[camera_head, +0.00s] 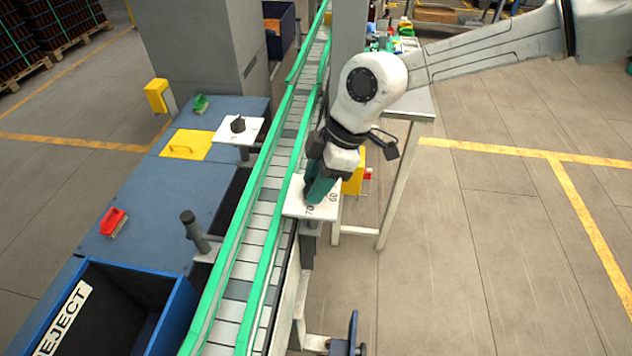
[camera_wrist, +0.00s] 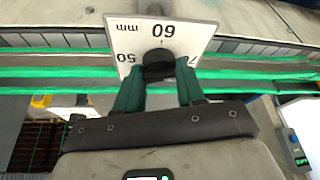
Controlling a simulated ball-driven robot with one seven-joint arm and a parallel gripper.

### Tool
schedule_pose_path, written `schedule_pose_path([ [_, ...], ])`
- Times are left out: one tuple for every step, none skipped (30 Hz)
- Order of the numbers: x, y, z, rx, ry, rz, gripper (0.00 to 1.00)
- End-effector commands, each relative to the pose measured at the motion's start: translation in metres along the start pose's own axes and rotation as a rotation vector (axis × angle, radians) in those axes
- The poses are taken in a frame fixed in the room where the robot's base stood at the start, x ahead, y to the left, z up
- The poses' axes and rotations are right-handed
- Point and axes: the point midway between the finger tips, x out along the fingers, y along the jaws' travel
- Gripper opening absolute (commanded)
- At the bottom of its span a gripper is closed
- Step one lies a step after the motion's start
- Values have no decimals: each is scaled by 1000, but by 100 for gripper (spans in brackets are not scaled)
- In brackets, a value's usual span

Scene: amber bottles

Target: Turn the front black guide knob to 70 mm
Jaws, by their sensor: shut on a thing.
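The black guide knob (camera_wrist: 158,66) sits on a white dial plate (camera_wrist: 122,30) in the wrist view. The plate reads 60 and mm, with 50 at the left and a partly covered 70 at the right. My gripper (camera_wrist: 160,78) has its green fingers on either side of the knob and is shut on it. In the head view my gripper (camera_head: 316,188) points down at the white plate (camera_head: 292,208), where 70 and 60 show and the knob is hidden. I cannot tell where the knob's pointer stands.
A conveyor with green guide rails (camera_head: 262,190) runs beside the plate. Across it stands another black knob (camera_head: 238,125) on a white plate. A blue REJECT bin (camera_head: 120,310) is at the lower left. A worktable (camera_head: 412,108) stands behind my arm. The floor at right is clear.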

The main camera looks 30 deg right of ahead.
Motion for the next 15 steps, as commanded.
schedule_pose_path([
  [2,1,1,30,-3,19,8],
  [3,1,2,51,-3,27,8],
  [3,0,2,77,-3,38,8],
  [3,0,1,96,-2,46,8],
  [3,0,1,114,-2,54,8],
  [3,0,2,137,-2,62,8],
  [3,0,1,153,-2,69,8],
  [3,0,2,167,-2,75,8],
  [2,0,1,185,-2,83,8],
  [2,0,1,197,-1,88,8],
  [2,0,1,209,-1,92,8],
  [2,-1,1,222,-1,96,8],
  [2,-1,1,232,-1,100,8],
  [2,-1,1,240,-1,103,8],
  [2,-1,0,249,0,107,8],
])
